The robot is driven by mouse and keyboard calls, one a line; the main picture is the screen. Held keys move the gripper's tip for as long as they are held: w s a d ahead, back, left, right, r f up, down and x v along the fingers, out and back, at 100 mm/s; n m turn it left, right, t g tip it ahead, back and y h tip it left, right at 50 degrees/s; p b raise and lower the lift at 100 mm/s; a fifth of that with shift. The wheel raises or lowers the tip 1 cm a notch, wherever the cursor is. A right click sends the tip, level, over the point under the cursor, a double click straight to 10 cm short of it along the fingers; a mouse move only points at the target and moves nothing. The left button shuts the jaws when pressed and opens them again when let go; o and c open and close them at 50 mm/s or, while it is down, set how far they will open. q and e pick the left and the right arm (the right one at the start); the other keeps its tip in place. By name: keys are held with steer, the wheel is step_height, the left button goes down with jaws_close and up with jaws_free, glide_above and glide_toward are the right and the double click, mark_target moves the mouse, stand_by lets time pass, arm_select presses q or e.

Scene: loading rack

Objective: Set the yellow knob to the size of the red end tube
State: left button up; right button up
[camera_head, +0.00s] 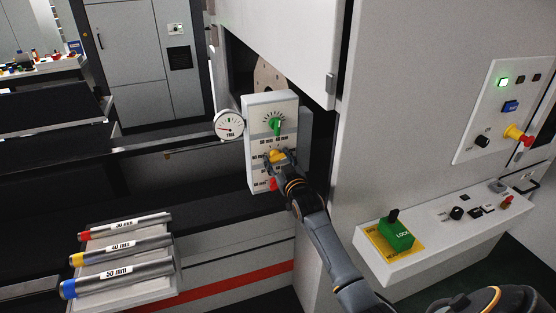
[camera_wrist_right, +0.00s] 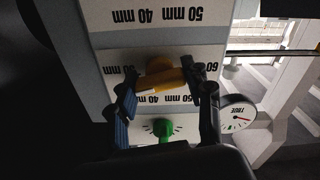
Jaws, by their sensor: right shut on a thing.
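The yellow knob (camera_head: 277,156) sits in the middle of a white upright panel (camera_head: 288,103), between a green knob (camera_head: 275,125) above and a red knob (camera_head: 272,184) below. My right gripper (camera_head: 278,161) is shut on the yellow knob. In the right wrist view the yellow knob (camera_wrist_right: 160,78) lies between the two fingers, with mm labels around it, 40 and 50 among them; its exact setting is hard to tell. The red end tube (camera_head: 125,226) lies at the back of a rack at lower left; its label seems to read 30 mm. My left gripper is not in view.
The yellow end tube (camera_head: 120,249) and blue end tube (camera_head: 118,278) lie in the same rack. A round gauge (camera_head: 229,125) is left of the panel. A white cabinet wall (camera_head: 400,120) and a console with a green lock switch (camera_head: 396,234) stand at right.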

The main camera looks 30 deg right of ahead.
steer(key=shift+f, duration=0.1)
steer(key=o, duration=1.2)
steer(key=shift+c, duration=0.2)
steer(key=shift+s, duration=0.2)
steer(key=v, duration=1.1)
steer(key=shift+s, duration=0.3)
steer(key=shift+f, duration=0.15)
